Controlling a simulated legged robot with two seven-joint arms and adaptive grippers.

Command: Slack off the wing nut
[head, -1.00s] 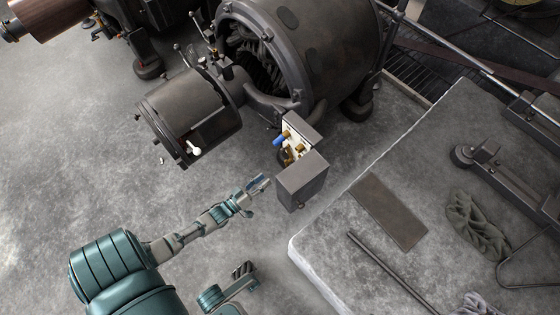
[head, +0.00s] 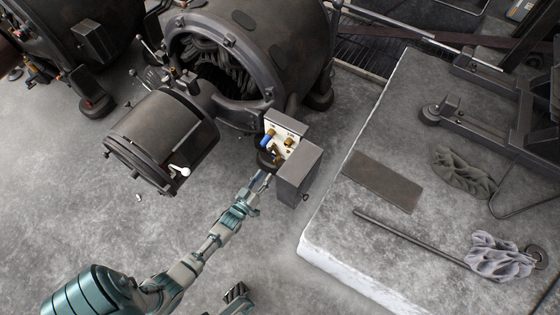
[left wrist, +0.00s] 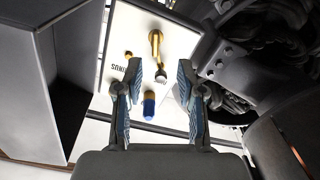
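A terminal box with a white panel (head: 286,126) stands beside the big dynamo. Brass fittings (head: 289,141) and a blue-capped part (head: 266,140) stick out from the panel. In the left wrist view a brass post (left wrist: 155,42), a small brass piece (left wrist: 128,54) and the blue cap (left wrist: 149,103) show. I cannot make out for certain which brass piece is the wing nut. My left gripper (left wrist: 160,92) is open, its fingers on either side of the view of the blue cap, with nothing gripped. In the head view it (head: 262,181) is just below the panel. My right gripper (head: 236,292) seems partly in view at the bottom.
The box's open grey door (head: 298,173) stands right beside the left gripper. The dynamo housing (head: 250,50) and a smaller drum (head: 160,140) lie behind and left. A stone plinth (head: 330,215) with a rod and cloths is at right.

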